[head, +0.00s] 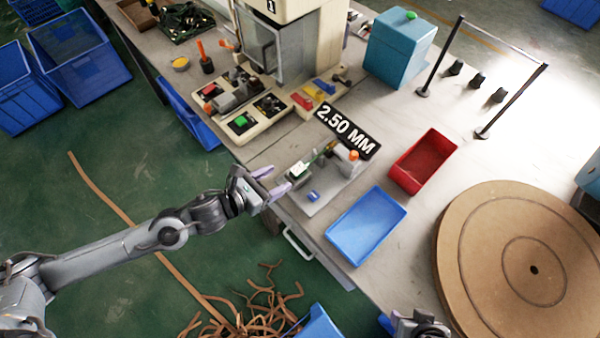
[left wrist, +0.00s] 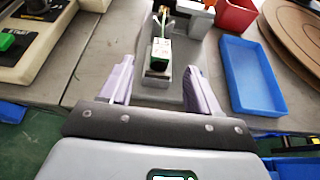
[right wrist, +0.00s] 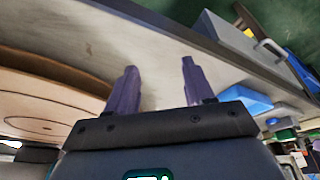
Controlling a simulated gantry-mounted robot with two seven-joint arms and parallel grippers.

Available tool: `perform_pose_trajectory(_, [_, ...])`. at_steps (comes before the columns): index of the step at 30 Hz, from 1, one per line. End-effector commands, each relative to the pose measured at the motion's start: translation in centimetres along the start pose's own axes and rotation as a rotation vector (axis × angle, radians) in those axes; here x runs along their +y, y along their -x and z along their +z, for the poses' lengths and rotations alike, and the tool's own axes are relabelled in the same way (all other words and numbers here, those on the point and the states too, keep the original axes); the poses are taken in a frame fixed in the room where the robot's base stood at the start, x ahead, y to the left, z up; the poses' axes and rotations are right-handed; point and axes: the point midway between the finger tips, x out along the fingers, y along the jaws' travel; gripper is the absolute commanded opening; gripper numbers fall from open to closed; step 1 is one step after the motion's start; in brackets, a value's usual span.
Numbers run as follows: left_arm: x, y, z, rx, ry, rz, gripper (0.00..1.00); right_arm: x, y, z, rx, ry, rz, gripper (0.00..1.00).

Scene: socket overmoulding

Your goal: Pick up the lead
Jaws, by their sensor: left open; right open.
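The lead (head: 299,169) sits in a grey fixture (head: 318,204) at the table's front edge. In the left wrist view the lead's end is a green and white block (left wrist: 161,54), with a thin cable running away from it. My left gripper (head: 272,182) is open at the table edge, just left of the fixture in the head view. In the left wrist view its purple fingers stand either side of the line to the block, which lies a little beyond them; no contact shows. My right gripper (right wrist: 159,68) is open and empty, near the table's front edge.
A blue tray (head: 366,225) lies right of the fixture, with a red tray (head: 423,160) behind it. A black "2.50 MM" sign (head: 347,131) stands behind the fixture. A large round brown disc (head: 500,240) covers the right front. A machine with a green button (head: 241,121) stands left.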

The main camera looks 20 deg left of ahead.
Motion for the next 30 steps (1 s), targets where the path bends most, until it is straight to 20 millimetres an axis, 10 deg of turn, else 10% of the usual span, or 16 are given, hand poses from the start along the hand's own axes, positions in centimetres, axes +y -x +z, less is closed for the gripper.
perform_pose_trajectory(30, [-0.3,-9.5,-0.3,0.001,0.002,-0.001,0.62,0.1,-1.3,0.4,0.001,0.005,0.004,0.52])
